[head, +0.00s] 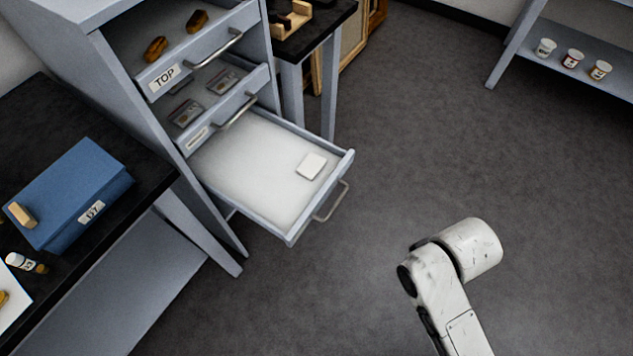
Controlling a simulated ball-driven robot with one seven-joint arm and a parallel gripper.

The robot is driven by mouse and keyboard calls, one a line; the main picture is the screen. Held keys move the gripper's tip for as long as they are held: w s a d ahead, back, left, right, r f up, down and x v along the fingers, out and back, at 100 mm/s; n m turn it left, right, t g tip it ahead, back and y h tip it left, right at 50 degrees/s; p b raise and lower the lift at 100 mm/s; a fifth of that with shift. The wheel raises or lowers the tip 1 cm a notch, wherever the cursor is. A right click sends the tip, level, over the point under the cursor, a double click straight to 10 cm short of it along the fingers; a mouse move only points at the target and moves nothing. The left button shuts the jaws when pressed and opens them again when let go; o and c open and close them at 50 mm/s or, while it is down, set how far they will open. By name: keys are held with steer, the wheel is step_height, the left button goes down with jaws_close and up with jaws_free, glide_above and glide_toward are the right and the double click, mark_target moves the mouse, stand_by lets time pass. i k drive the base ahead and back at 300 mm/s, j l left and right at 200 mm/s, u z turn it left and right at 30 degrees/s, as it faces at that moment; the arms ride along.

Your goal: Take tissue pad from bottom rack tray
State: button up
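A small white square tissue pad (311,166) lies flat in the bottom rack tray (228,179), near its front right corner. The tray is white inside with grey walls and is pulled out from the grey rack, with a metal handle (331,202) on its front. My white arm reaches up from the lower right over open floor, apart from the tray. My gripper is not visible in this view.
Two trays above, the upper marked TOP (164,78), also stand pulled out, holding small items. A black-topped table with a blue box (70,190) stands left. A shelf with small jars (572,59) stands at the upper right. The floor (420,150) before the tray is clear.

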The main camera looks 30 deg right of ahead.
mark_target(311, 165)
steer(key=i+l+u, duration=0.5)
steer(key=l+u, duration=0.15)
steer(key=i+l+u, duration=0.15)
steer(key=l+u, duration=0.15)
steer(key=l, duration=0.2)
